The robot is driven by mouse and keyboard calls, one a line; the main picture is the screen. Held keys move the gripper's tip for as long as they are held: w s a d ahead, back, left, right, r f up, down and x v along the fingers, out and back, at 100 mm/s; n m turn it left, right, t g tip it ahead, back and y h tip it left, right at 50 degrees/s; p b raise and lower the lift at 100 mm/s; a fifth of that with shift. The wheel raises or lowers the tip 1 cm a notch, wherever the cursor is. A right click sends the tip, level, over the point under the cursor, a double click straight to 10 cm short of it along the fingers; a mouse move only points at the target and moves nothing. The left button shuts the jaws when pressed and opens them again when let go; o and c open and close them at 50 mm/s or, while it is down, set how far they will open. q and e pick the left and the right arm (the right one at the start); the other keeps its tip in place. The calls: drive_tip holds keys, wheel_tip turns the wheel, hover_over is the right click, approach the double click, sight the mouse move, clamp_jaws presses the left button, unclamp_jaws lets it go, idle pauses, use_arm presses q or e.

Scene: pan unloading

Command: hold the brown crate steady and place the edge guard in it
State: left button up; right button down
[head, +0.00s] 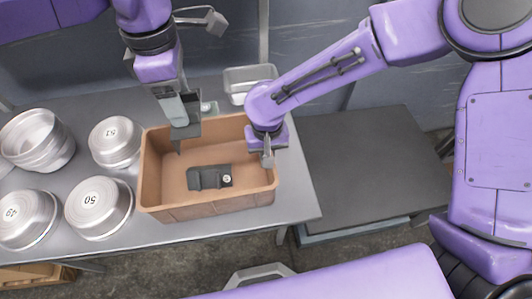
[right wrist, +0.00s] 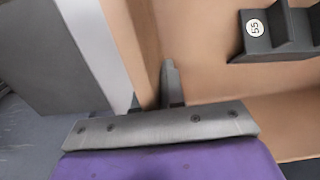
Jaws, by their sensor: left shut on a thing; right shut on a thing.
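The brown crate (head: 205,213) stands upright on the metal table. My right gripper (head: 267,157) is shut on the crate's right wall; the right wrist view shows this wall (right wrist: 142,45) between my fingers (right wrist: 155,95). My left gripper (head: 180,116) is shut on a dark grey angled piece, which looks like the edge guard (head: 188,131). It hangs at the crate's back left, its lower end overlapping the crate's inside in the picture. I cannot tell whether it touches the wall.
A dark stepped block (head: 205,178) with a round label lies on the crate floor; the label reads 55 in the right wrist view (right wrist: 275,35). Several round metal pans (head: 98,205) stand left of the crate. A small metal tray (head: 248,78) is behind it. A dark table (head: 365,165) at right is clear.

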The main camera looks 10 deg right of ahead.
idle(0.9)
use_arm(q)
wheel_tip(320, 180, down, 13)
idle(1.4)
drive_tip(key=o, duration=1.2)
drive_tip(key=shift+c, duration=0.2)
wheel_tip(320, 180, up, 12)
use_arm(e)
drive_tip(key=c, duration=1.1)
unclamp_jaws()
drive_tip(key=shift+c, duration=0.2)
